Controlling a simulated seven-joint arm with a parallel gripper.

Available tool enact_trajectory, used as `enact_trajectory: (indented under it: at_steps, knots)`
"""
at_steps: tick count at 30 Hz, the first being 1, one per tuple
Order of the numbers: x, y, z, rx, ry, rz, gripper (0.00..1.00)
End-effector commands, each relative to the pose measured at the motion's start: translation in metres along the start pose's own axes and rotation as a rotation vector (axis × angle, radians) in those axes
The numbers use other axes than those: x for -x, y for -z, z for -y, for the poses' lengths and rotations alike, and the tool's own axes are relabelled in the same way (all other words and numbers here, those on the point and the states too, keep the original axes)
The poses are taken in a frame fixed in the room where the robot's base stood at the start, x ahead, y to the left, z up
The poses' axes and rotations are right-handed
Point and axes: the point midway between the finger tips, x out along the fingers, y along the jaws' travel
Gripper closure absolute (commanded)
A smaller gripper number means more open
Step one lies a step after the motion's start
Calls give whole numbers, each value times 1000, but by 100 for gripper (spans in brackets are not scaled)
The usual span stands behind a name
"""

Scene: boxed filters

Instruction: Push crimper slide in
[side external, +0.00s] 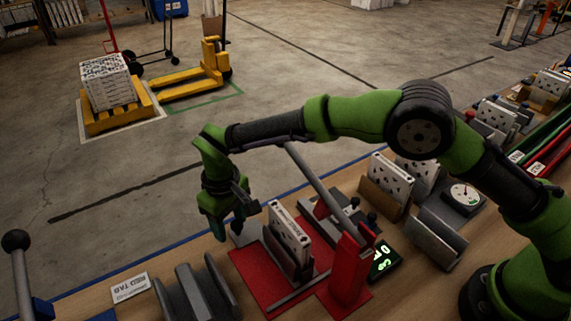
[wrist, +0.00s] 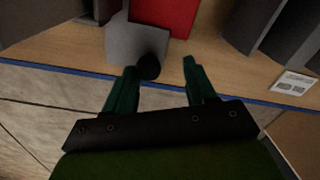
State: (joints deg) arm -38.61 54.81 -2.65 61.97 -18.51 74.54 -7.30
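The crimper has a red base plate (side external: 249,272), a red post (side external: 348,268) and a long grey lever (side external: 318,182). A white boxed filter with dark spots (side external: 289,235) stands upright in a grey holder on the slide (side external: 283,262). My gripper (side external: 229,232) points down at the slide's outer end. In the wrist view my gripper (wrist: 157,78) is open, its green fingers apart. A black knob (wrist: 148,66) on a grey plate (wrist: 124,42) shows between the fingertips, nearer the left one. I cannot tell whether they touch. The red base (wrist: 165,16) lies beyond.
A grey channel holder (side external: 196,292) and a white label card (side external: 130,287) lie left of the crimper. More filters in a stand (side external: 388,185), a dial gauge (side external: 464,197) and a green-lit display (side external: 383,260) are right. The blue-edged table border runs beneath my gripper.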

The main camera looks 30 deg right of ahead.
Motion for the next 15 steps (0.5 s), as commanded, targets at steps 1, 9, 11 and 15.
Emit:
enact_trajectory:
  at_steps: [1, 9, 11, 15]
  knots:
    - [-1, 3, 12, 3, 1, 0, 46]
    - [56, 4, 10, 0, 2, -4, 46]
    - [68, 4, 11, 0, 3, -4, 46]
    - [96, 4, 10, 0, 3, -4, 46]
